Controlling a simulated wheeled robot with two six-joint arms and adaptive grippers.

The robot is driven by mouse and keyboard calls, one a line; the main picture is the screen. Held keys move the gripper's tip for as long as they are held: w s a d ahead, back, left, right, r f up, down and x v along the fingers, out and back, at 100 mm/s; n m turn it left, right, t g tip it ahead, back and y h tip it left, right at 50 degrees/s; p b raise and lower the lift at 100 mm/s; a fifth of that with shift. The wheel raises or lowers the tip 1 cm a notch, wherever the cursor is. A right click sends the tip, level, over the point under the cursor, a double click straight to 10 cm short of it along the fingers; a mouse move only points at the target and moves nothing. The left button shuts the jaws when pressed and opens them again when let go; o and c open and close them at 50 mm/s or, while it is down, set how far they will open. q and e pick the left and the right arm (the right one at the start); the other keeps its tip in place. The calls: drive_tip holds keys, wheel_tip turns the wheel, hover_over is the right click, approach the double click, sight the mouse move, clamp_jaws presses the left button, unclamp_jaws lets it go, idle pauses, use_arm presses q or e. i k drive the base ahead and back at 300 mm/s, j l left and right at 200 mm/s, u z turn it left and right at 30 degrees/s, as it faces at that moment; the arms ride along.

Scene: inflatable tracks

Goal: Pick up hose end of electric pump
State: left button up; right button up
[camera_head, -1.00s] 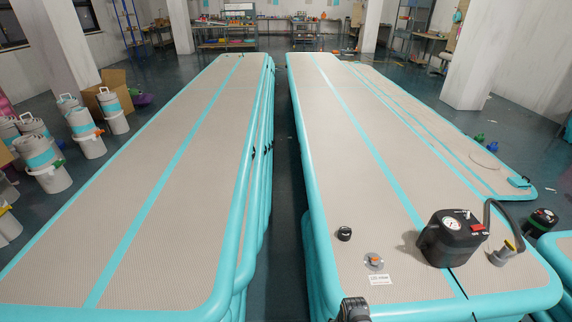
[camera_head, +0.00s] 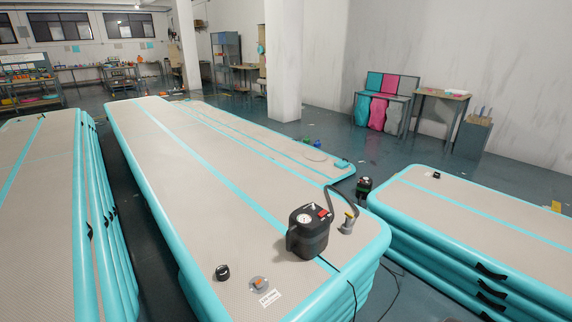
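The electric pump (camera_head: 309,232) is a black box with a round white gauge and a red switch. It stands on the near end of the middle inflatable track (camera_head: 205,200). A dark hose (camera_head: 329,199) arches from the pump's right side. The hose end (camera_head: 347,223), a grey nozzle with a yellow part, rests on the track just right of the pump. A black cap (camera_head: 222,272) and a round valve (camera_head: 259,283) with a white label lie to the pump's left. Neither gripper shows now.
Track stacks stand left (camera_head: 40,180) and right (camera_head: 470,215), with narrow floor gaps between. A cable (camera_head: 392,290) trails on the floor right of the middle stack. Another dark pump (camera_head: 364,187) sits beyond it. Tables stand by the right wall.

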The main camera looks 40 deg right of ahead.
sight(347, 227)
drive_tip(key=z, duration=1.8)
